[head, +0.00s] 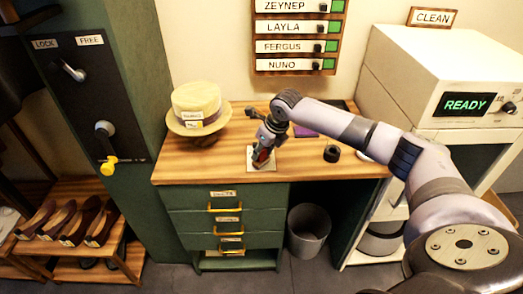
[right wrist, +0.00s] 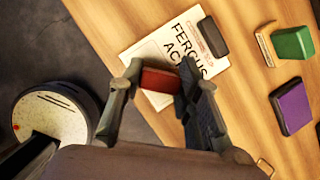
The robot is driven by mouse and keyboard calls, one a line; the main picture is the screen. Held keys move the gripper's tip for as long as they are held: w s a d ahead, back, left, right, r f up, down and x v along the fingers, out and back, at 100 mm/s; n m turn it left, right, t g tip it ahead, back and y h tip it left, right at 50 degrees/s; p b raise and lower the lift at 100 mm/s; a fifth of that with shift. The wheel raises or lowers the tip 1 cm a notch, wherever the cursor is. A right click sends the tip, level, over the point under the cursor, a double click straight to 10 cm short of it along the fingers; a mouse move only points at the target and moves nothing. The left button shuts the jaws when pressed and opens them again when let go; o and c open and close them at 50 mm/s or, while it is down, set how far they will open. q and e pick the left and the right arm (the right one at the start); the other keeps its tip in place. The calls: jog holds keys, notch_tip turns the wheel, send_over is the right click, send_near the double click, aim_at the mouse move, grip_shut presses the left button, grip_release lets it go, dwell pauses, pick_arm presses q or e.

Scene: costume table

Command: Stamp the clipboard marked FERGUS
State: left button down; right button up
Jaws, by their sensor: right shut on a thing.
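The clipboard marked FERGUS (right wrist: 150,47) lies on the table with a dark clip at one end; its lettering is readable in the right wrist view. In the head view the clipboard (head: 262,167) lies near the table's front edge. My right gripper (right wrist: 161,70) is shut on a red block-like stamp (right wrist: 160,82), which covers part of the sheet. In the head view the right gripper (head: 265,148) points down over the clipboard. I cannot tell whether the stamp touches the paper. My left gripper is not in view.
A purple pad (right wrist: 293,108) and a green block (right wrist: 294,43) lie beside the clipboard. A straw hat (head: 197,105) stands at the table's left, and a small black round object (head: 331,154) at the right. A white machine (head: 430,70) reads READY. A name board (head: 293,47) hangs behind.

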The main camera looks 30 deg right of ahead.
jog(key=shift+f, duration=0.4)
dwell(1.4)
notch_tip(320, 180, up, 7)
jog(key=p, duration=0.6)
jog(key=shift+r+p, duration=0.1)
jog(key=shift+p, duration=0.3)
dwell(0.5)
